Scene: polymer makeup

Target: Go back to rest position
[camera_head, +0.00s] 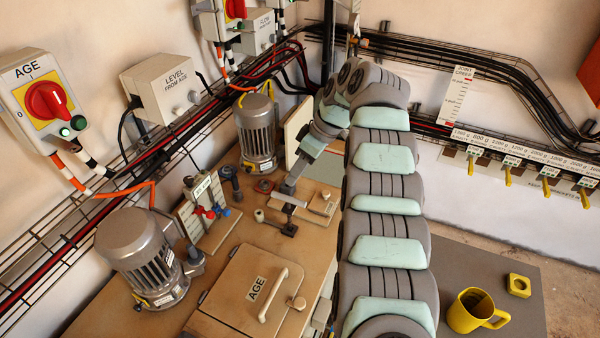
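My arm, grey with pale green pads, runs from the bottom centre up to the back and bends down to the left. My gripper (289,187) is at its far end, pointing down, small in the picture. It is above or at a small pale bracket (287,199) on the tan bench top. I cannot tell whether it touches the bracket, whether its fingers are open, or whether it holds anything.
A tan lid marked AGE (235,290) and two grey motors (145,258) (257,132) are on the bench left of my arm. A valve panel (203,210) stands between them. A yellow mug (474,311) and yellow block (519,285) sit on a dark surface at right.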

